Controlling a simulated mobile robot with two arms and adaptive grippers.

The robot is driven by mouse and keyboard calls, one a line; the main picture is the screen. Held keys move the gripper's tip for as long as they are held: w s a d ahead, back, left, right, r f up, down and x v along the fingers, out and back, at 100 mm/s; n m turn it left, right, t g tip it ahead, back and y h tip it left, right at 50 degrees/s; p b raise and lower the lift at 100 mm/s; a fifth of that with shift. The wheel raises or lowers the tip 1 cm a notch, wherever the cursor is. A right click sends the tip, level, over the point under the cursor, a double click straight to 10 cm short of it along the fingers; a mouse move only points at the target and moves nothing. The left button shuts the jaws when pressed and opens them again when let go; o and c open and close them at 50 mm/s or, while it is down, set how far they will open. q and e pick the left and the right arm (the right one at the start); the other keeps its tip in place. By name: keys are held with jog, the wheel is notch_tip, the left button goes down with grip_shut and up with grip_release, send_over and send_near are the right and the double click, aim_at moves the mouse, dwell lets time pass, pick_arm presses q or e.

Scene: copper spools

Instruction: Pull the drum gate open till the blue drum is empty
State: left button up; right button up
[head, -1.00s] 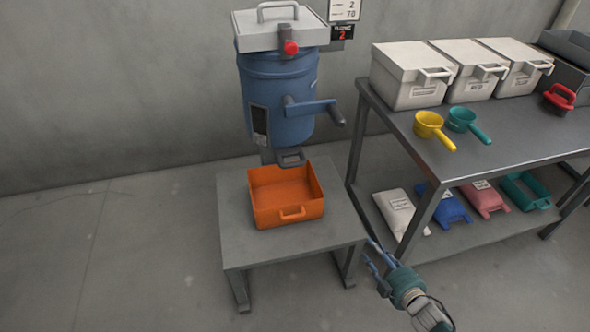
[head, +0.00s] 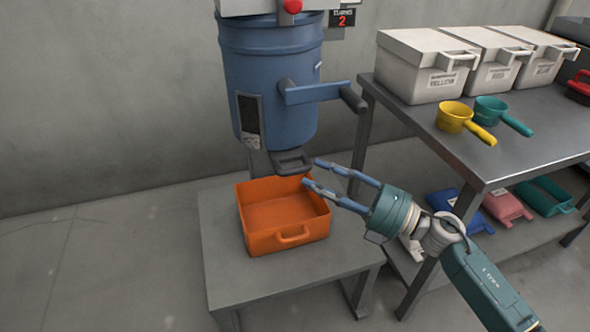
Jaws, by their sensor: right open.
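The blue drum (head: 272,85) hangs above a grey stand, with a crank handle (head: 325,93) on its right side. The drum gate (head: 291,162) is a dark grey plate with a handle loop at the drum's bottom. An orange tray (head: 284,240) sits on the stand below it; the part of its inside that shows looks empty. My right gripper (head: 311,173) is open, its two blue fingers pointing left at the gate handle, close to it on its right. Whether a fingertip touches it I cannot tell. My left gripper is not in view.
A metal table (head: 455,150) on the right bears white lidded boxes (head: 428,70), a yellow scoop (head: 455,117) and a teal scoop (head: 490,109). The small stand (head: 225,265) has bare top around the tray.

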aim_at(300, 172)
jog(key=x, duration=0.6)
jog(key=shift+w+a, duration=0.1)
jog(key=shift+w, duration=0.05)
jog(key=shift+c, duration=0.5)
